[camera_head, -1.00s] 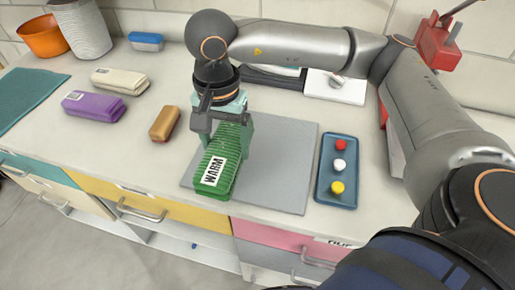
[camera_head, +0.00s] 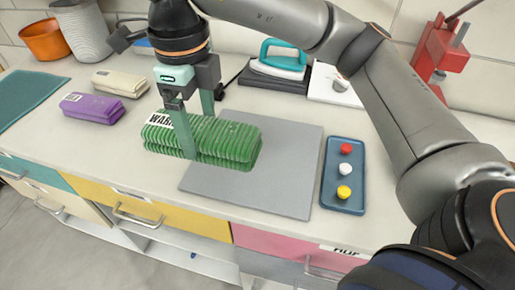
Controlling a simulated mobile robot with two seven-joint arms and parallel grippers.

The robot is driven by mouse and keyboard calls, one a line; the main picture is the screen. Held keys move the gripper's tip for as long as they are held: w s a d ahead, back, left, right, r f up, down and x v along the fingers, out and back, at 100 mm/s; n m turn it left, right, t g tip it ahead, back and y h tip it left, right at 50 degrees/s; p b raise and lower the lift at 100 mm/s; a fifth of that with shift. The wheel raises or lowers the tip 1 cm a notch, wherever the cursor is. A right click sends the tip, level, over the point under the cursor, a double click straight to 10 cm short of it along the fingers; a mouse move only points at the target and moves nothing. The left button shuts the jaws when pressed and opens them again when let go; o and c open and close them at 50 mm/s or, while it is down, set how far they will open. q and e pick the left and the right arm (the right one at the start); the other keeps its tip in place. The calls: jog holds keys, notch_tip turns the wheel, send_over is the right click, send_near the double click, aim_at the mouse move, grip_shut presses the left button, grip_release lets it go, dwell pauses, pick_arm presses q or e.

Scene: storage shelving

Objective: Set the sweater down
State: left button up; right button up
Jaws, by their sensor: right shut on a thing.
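The sweater is a green, ribbed, folded bundle (camera_head: 228,142) with a white label reading "WAR…", partly covered by a finger. My right gripper (camera_head: 200,142) is shut on it, with one finger in front and the other behind. The sweater lies lengthwise across the picture and looks raised, over the left part of the grey mat (camera_head: 275,180) and the counter beside it. The exact gap below it is hard to tell. My left gripper is not in view.
A purple bundle (camera_head: 93,108) and a cream bundle (camera_head: 121,83) lie on the left. A blue tray (camera_head: 343,200) with red, white and yellow knobs is right of the mat. A teal iron (camera_head: 283,62) stands behind. The mat's right half is clear.

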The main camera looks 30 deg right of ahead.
jog(key=w+d+f, duration=0.1)
jog(key=d+f, duration=0.2)
jog(key=d, duration=0.1)
jog(key=w+d+f, duration=0.1)
jog(key=d+f, duration=0.2)
jog(key=d, duration=0.1)
jog(key=w+d+f+b, duration=0.1)
jog(key=d+f, duration=0.2)
jog(key=d, duration=0.1)
jog(key=shift+d, duration=0.15)
jog(key=f, duration=0.3)
jog(key=shift+d, duration=0.4)
jog(key=shift+f, duration=0.4)
jog(key=shift+f, duration=0.1)
jog(key=o, duration=1.5)
